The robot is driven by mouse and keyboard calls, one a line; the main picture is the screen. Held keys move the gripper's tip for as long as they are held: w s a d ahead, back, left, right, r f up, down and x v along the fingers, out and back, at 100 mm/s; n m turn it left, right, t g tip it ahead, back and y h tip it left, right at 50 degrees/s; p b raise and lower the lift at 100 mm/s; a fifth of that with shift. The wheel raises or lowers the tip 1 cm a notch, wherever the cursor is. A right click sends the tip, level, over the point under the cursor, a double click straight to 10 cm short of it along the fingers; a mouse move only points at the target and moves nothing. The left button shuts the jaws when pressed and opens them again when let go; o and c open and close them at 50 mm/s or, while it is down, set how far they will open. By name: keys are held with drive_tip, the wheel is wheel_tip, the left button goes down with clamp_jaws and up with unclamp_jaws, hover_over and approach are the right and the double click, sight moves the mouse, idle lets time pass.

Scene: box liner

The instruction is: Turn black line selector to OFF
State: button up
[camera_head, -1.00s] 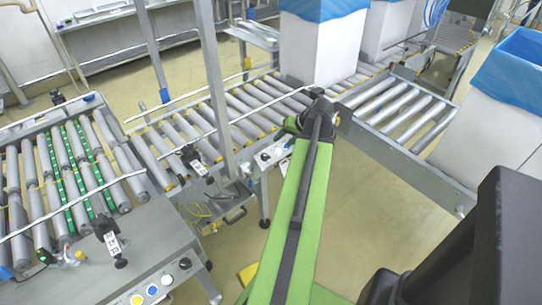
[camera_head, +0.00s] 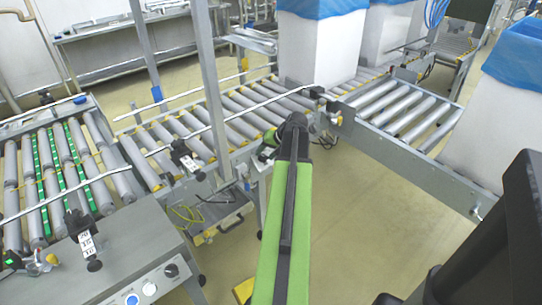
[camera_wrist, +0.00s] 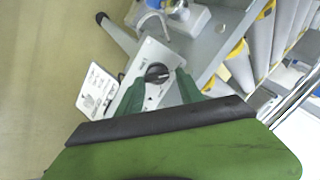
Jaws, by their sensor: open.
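A black rotary selector (camera_wrist: 157,72) sits on a pale control panel (camera_wrist: 146,60) in the wrist view. Its light pointer mark is visible, but the lettering around it is not readable. My gripper (camera_wrist: 160,79) has its two dark green fingers apart, one on each side of the selector in the picture. I cannot tell whether they touch it. In the head view my gripper (camera_head: 267,152) is beside the conveyor's side rail and covers the panel there.
A white printed tag (camera_wrist: 97,91) lies beside the panel. Roller conveyors (camera_head: 240,112) run behind my gripper. Another control panel (camera_head: 150,286) with a black knob and buttons is at the front left. White bins (camera_head: 320,50) with blue liners stand at the back. Open floor lies right of my arm.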

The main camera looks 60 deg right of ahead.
drive_tip(key=c, duration=0.9)
drive_tip(key=shift+s+d, duration=0.15)
drive_tip(key=shift+d, duration=0.25)
clamp_jaws()
drive_tip(key=shift+a, duration=0.35)
drive_tip(key=shift+w+a+m, duration=0.1)
drive_tip(key=shift+w+m, duration=0.1)
drive_tip(key=shift+m, duration=0.1)
drive_tip(key=m+t+b, duration=0.1)
drive_tip(key=m, duration=0.4)
drive_tip(key=shift+a+f, duration=0.1)
drive_tip(key=shift+f, duration=0.05)
drive_tip(key=shift+m+b, duration=0.5)
drive_tip(key=shift+m, duration=0.9)
drive_tip(key=shift+d+t, duration=0.2)
drive_tip(key=shift+t, duration=0.1)
